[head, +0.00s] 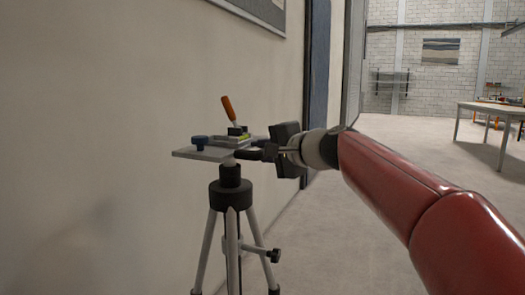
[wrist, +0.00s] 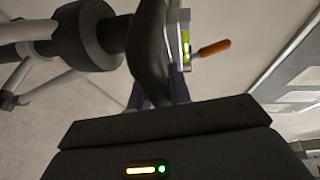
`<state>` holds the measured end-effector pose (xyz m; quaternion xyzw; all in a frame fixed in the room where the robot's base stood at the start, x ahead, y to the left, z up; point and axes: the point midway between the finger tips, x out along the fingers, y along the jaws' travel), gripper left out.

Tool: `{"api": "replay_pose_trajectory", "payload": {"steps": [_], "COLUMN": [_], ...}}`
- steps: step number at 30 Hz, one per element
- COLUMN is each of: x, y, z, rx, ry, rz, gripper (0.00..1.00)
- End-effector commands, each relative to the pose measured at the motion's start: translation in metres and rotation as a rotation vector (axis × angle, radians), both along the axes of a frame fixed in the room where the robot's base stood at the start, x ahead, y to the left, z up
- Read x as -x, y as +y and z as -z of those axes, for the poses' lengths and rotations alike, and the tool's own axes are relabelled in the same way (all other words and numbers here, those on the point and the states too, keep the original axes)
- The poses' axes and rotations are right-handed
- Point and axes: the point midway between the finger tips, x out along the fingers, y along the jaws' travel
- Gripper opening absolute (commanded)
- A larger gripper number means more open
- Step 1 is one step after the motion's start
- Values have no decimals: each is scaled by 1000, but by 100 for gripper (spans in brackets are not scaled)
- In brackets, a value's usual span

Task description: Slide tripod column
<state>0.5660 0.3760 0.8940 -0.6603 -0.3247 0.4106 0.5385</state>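The tripod (head: 231,194) stands by the wall on spread grey legs, with a black collar at its top. A flat grey plate (head: 192,153) sits above the collar, and a short piece of the column shows between them. In the wrist view the collar (wrist: 90,35) is at upper left. A dark rounded part (wrist: 150,50) lies in front of my fingers and hides their tips, so I cannot tell whether they hold it.
A side knob (head: 274,255) juts from the tripod legs. The wall is close on the left. Open floor and a table (head: 490,107) lie at right.

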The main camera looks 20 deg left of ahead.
Motion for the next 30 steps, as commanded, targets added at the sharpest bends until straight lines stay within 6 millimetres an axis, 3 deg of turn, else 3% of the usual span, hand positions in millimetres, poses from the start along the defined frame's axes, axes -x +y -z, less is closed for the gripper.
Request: {"api": "replay_pose_trajectory", "payload": {"steps": [1,5,14,30], "x": [-1,-1,1,33], "y": [0,0,-2,-66], "z": [1,0,-1,-14], "rx": [2,0,-2,-1], "ry": [3,2,0,0], "rz": [2,1,1,2], "gripper": [25,41,41,41]}}
